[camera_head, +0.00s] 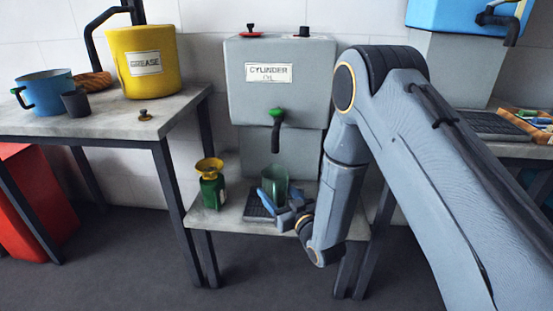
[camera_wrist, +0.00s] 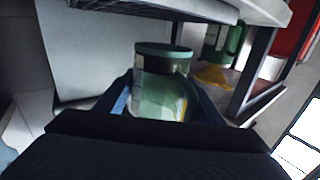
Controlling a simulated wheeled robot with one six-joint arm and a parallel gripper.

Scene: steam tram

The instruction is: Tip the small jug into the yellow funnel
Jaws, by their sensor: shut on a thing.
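The small jug (camera_head: 274,179) is a clear, greenish vessel below the tap of the grey oil tank. My gripper (camera_head: 274,196) is shut on it, with a blue finger on either side. In the wrist view the jug (camera_wrist: 162,85) stands between my fingers (camera_wrist: 160,105), with a green band at one end and a greenish content. I cannot tell whether it touches the grate below. The yellow funnel (camera_head: 209,165) sits in the top of a green can (camera_head: 213,191), left of my gripper and apart from it. The funnel also shows in the wrist view (camera_wrist: 213,76), upside down.
The grey tank (camera_head: 265,97) has a green-handled tap (camera_head: 276,122) above the jug. A black grate (camera_head: 258,208) lies on the low shelf (camera_head: 222,224). A higher table (camera_head: 110,120) at left holds a yellow grease bucket (camera_head: 145,62), blue pot (camera_head: 45,90) and dark cup (camera_head: 76,103).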

